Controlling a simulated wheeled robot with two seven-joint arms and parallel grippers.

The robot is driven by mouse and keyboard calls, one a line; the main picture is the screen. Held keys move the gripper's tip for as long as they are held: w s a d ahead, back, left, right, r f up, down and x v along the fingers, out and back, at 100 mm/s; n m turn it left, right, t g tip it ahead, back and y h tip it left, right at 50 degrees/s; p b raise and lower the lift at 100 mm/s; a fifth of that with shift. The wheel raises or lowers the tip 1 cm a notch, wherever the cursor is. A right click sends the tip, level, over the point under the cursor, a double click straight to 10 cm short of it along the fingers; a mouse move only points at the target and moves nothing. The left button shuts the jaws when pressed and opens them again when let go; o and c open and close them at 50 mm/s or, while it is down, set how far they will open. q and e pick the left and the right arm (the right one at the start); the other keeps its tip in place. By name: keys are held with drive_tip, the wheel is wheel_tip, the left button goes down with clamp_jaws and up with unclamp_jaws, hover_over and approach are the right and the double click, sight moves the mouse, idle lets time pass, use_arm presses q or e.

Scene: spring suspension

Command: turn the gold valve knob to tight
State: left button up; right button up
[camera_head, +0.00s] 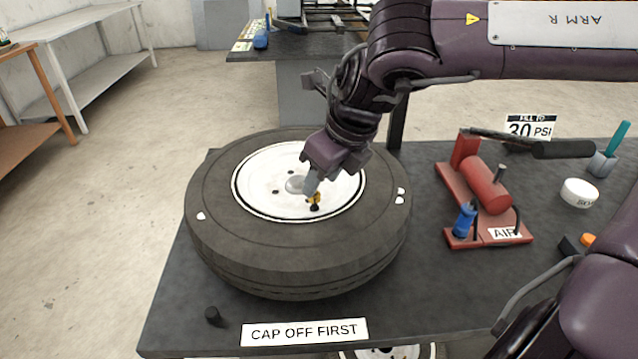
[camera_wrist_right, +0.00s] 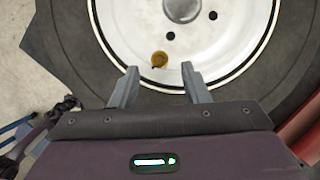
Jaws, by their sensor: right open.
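The gold valve knob (camera_head: 314,198) is small and stands at the near edge of the white wheel disc (camera_head: 262,185), with a dark stem below it. In the right wrist view the gold knob (camera_wrist_right: 159,60) sits just past the fingertips, centred between them. My right gripper (camera_head: 311,186) reaches down over the wheel from the upper right, close to the knob. In the wrist view my right gripper (camera_wrist_right: 159,69) has its two grey fingers apart with nothing held. Contact with the knob cannot be told. My left gripper is not in view.
The wheel's black tire (camera_head: 290,262) lies flat on the dark table. A small black cap (camera_head: 213,316) is near a "CAP OFF FIRST" label (camera_head: 304,332). A red air pump (camera_head: 487,186), a white roll (camera_head: 579,192) and a "30 PSI" sign (camera_head: 531,127) are at the right.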

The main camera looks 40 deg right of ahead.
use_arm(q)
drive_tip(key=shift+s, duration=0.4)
use_arm(e)
drive_tip(key=v, duration=0.4)
drive_tip(key=shift+s+r, duration=0.2)
drive_tip(key=shift+r, duration=0.15)
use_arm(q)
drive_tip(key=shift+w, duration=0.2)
